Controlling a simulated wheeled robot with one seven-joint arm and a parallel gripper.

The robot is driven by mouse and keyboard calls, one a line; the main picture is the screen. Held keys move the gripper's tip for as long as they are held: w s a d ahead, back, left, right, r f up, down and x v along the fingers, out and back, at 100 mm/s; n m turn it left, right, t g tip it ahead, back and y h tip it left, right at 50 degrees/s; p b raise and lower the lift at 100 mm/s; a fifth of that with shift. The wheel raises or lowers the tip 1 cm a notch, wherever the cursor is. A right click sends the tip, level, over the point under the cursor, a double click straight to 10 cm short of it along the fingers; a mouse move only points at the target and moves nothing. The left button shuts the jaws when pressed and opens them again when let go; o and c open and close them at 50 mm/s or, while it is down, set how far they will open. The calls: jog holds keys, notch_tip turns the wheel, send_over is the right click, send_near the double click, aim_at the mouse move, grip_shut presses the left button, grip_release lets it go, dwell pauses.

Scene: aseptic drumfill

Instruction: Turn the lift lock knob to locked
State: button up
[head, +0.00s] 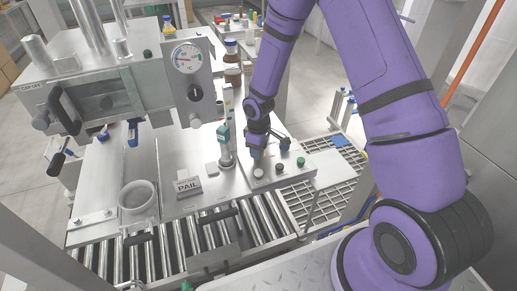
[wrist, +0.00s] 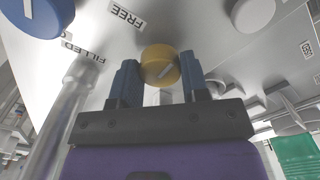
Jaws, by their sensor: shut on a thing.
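A yellow round knob with a pale pointer line, which looks like the lift lock knob (wrist: 158,66), sits on a steel panel in the wrist view. A FREE label (wrist: 127,15) is beside it on the upper left; its locked mark cannot be made out. My gripper (wrist: 160,82) has one blue finger on each side of the knob and is shut on it. In the head view my gripper (head: 256,151) reaches down to the back of the small control panel (head: 267,182), and it hides the knob there.
A blue knob (wrist: 36,14) and a white knob (wrist: 252,13) flank the yellow one in the wrist view. A metal post (wrist: 62,125) stands on the left. In the head view, a filling post (head: 225,145) stands just left of my gripper, and rollers (head: 185,240) run in front.

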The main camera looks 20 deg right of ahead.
jog(key=o, duration=0.9)
notch_tip(320, 180, up, 11)
jog(key=shift+f, duration=0.1)
dwell(0.5)
